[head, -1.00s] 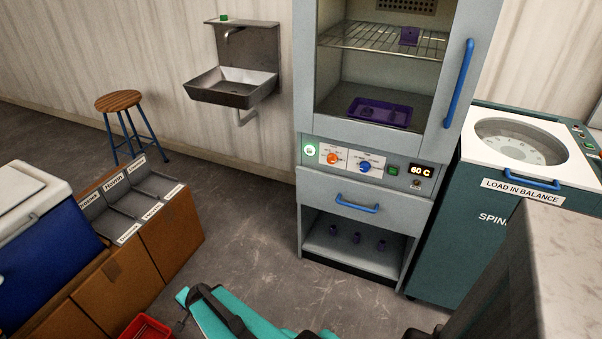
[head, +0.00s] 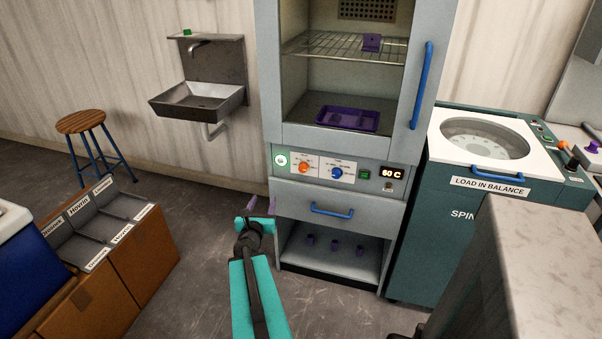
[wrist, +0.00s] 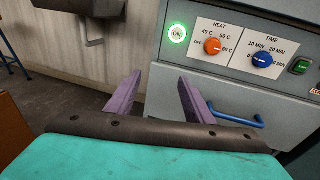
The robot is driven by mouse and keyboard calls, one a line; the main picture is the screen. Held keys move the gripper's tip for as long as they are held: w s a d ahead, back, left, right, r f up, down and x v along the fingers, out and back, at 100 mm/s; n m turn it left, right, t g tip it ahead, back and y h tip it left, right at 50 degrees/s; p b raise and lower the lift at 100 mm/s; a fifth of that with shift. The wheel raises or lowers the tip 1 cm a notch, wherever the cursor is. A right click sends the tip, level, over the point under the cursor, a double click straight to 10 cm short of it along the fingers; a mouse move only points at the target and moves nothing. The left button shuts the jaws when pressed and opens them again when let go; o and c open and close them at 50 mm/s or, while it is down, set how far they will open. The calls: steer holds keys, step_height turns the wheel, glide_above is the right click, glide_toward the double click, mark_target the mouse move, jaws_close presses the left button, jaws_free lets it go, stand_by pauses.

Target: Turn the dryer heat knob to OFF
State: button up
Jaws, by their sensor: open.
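The dryer's orange heat knob (head: 303,167) is on the left of the control panel. It also shows in the wrist view (wrist: 212,46), ringed by OFF, 40 C, 50 C and 60 C marks. My gripper (head: 261,205) is open and empty, in front of the dryer, left of and below the knob. In the wrist view its two purple fingers (wrist: 160,78) stand apart, not touching the panel.
A blue time knob (wrist: 262,59) sits right of the heat knob, and a lit green ON light (wrist: 177,33) left of it. A blue drawer handle (head: 332,210) sticks out below. A spin machine (head: 440,205) and pale counter (head: 535,260) stand right.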

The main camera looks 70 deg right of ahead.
steer(key=s+d+r+m+g, duration=0.1)
steer(key=s+d+r+m, duration=0.1)
steer(key=s+m, duration=0.1)
steer(key=s+d+r+m+g+h, duration=0.1)
steer(key=s+r+m+g, duration=0.1)
steer(key=s, duration=0.3)
steer(key=shift+s+d+m+g+h, duration=0.3)
steer(key=shift+d+m, duration=0.05)
steer(key=shift+m, duration=0.15)
steer(key=shift+d+f+b, duration=0.15)
steer(key=shift+d+b, duration=0.1)
steer(key=shift+b, duration=0.35)
steer(key=d+b, duration=0.2)
steer(key=b, duration=0.2)
steer(key=shift+d, duration=0.25)
steer(key=d+b, duration=0.1)
steer(key=b, duration=0.4)
steer(key=shift+d+f, duration=0.15)
steer(key=shift+d, duration=0.05)
steer(key=d+b, duration=0.1)
steer(key=b, duration=0.4)
steer(key=shift+w, duration=0.1)
